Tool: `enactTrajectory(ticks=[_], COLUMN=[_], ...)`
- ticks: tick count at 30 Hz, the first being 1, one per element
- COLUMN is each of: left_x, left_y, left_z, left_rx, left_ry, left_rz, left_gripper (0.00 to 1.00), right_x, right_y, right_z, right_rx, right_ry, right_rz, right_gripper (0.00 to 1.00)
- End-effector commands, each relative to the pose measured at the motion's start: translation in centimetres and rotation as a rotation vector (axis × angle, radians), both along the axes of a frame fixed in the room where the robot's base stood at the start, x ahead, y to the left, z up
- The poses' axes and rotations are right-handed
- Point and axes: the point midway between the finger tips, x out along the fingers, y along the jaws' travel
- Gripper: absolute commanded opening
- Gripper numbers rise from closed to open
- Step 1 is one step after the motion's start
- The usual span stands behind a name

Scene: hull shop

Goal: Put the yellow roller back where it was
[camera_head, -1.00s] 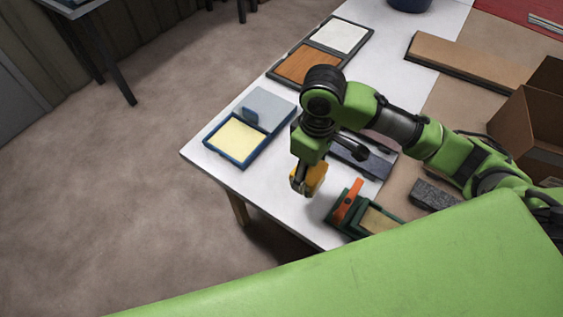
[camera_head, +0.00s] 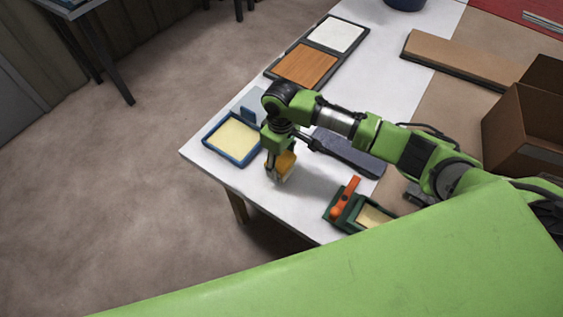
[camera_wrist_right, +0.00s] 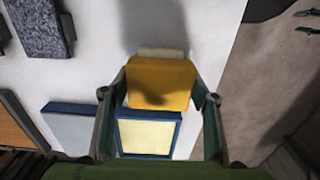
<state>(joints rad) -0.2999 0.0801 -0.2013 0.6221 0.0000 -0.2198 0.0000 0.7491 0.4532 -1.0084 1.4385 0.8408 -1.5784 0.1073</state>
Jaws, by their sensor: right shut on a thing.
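The yellow roller (camera_head: 287,163) is held by my right gripper (camera_head: 279,170) above the white table top. In the right wrist view the roller (camera_wrist_right: 160,84) fills the space between the two fingers of the right gripper (camera_wrist_right: 160,92). A blue-framed tray with a pale yellow pad (camera_head: 232,139) lies beside it, to its left in the head view. The tray also shows below the roller in the wrist view (camera_wrist_right: 147,136). Whether the roller touches the table is hard to tell. My left gripper is not in view.
A green tray (camera_head: 338,222) with an orange-red piece (camera_head: 346,198) stands near the front edge. A long dark grey piece (camera_head: 348,153) lies behind my arm. A dark-framed board (camera_head: 304,65) and a cardboard box (camera_head: 520,125) stand farther off. The table's left edge is close.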

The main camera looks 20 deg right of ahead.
Motion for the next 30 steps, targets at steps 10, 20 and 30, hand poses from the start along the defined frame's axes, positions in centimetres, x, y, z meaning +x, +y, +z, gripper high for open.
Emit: enactTrajectory(ticks=[10, 20, 30], left_x=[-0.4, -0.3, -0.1], left_y=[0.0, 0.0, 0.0], left_z=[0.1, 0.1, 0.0], left_rx=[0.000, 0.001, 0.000], left_ry=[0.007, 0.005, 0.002], left_rz=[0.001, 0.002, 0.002], left_gripper=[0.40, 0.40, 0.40], right_x=[0.0, -0.1, 0.0], right_y=[0.0, -0.1, 0.0], right_z=[-1.4, -1.7, -1.1], right_rx=[0.000, -0.001, 0.000], right_ry=[-0.001, -0.001, -0.001], right_rz=[0.000, 0.000, 0.000], right_gripper=[0.11, 0.71, 0.71])
